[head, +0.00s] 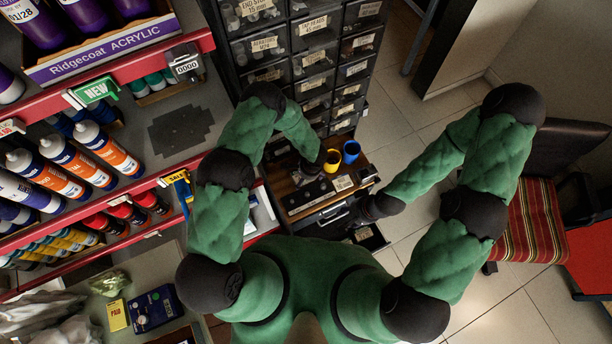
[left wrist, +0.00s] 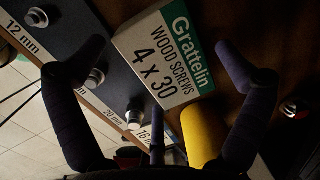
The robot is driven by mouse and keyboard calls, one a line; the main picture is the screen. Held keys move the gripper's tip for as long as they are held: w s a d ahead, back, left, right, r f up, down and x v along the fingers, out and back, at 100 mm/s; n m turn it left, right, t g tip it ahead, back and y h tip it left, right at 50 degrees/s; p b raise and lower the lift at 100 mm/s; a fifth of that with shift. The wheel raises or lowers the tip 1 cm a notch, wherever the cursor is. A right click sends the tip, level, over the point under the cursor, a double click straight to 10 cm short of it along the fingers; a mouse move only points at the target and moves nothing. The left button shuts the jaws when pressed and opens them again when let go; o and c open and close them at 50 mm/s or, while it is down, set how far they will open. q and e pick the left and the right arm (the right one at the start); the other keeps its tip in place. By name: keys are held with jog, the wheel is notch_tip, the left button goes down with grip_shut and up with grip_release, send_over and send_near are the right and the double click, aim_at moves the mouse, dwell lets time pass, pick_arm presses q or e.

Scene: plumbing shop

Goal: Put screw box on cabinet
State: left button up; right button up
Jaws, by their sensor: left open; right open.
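The screw box, white and green and marked "Grattelin wood screws 4 x 30" (left wrist: 160,58), lies on a brown wooden top in the left wrist view. My left gripper (left wrist: 158,45) is open, its fingers apart on either side of the box's picture; I cannot tell whether they touch it. In the head view, a small white block with dark lettering (head: 342,183) on the wooden cabinet top looks like the same box. My left gripper (head: 311,167) is over that top, its fingers hard to make out. My right gripper (head: 362,211) is open at the cabinet's front right.
A yellow cup (head: 332,161) and a blue cup (head: 351,151) stand behind the box. A dark size board (left wrist: 75,50) with metal fittings lies beside it. A tall drawer cabinet (head: 311,58) stands behind; red-edged shelves (head: 110,70) are left. A striped chair (head: 530,225) is right.

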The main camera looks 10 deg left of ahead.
pick_arm(q)
jog(key=shift+r, duration=0.1)
notch_tip(320, 180, up, 12)
jog(key=d+p, duration=0.1)
jog(key=p, duration=0.1)
jog(key=shift+s+d, duration=0.35)
jog(key=shift+d, duration=0.05)
dwell(0.4)
